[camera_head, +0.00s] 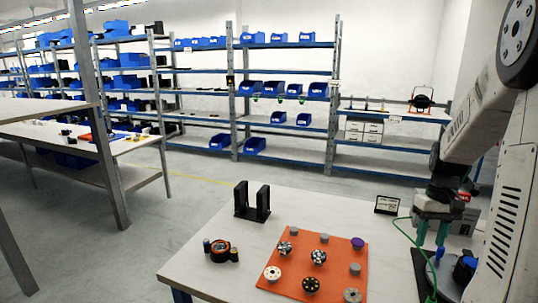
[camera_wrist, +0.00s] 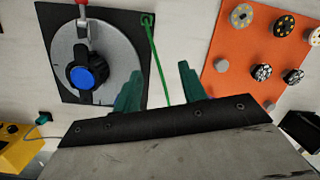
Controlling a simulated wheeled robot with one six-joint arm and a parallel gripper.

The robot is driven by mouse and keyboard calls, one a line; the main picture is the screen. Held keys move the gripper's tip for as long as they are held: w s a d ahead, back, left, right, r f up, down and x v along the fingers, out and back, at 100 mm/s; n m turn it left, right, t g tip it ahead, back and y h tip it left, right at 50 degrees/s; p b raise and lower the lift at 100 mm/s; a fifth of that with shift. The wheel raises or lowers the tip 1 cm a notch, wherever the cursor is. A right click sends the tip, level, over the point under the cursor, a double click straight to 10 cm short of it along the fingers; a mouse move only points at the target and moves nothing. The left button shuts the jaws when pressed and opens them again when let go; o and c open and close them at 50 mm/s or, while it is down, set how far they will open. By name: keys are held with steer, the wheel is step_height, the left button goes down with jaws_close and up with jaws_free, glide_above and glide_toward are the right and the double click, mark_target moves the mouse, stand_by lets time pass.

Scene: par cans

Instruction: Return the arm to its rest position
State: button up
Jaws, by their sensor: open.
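My gripper (camera_head: 432,238) is at the right of the head view, at the end of my white arm, pointing down above the table. Its two green fingers also show in the wrist view (camera_wrist: 160,84), spread apart with nothing between them. In the wrist view, a black plate with a grey disc (camera_wrist: 75,50) and a blue-capped knob (camera_wrist: 90,71) lies left of the fingers. The orange mat (camera_wrist: 232,52) lies to their right. A green cable (camera_wrist: 157,55) runs between the fingertips in the picture; I cannot tell if it touches them.
The orange mat (camera_head: 335,262) holds several round lamp parts and grey pegs. A black two-post stand (camera_head: 252,213) and a ring-shaped part (camera_head: 220,251) stand on the white table (camera_head: 190,272). A small black sign (camera_head: 388,205) stands near my gripper. Shelves with blue bins line the back.

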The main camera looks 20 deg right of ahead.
steer(key=s+a+r+n+t, duration=0.1)
steer(key=s+a+r, duration=0.3)
steer(key=a, duration=0.6)
steer(key=s+a+r+n+t+h, duration=0.1)
steer(key=s+a+r, duration=0.3)
steer(key=a, duration=0.7)
steer(key=s+a+r+n, duration=0.1)
steer(key=s+a+r, duration=0.3)
steer(key=a, duration=0.6)
steer(key=shift+s+a+n+t, duration=0.25)
steer(key=shift+s+n+t, duration=0.15)
steer(key=shift+s, duration=0.55)
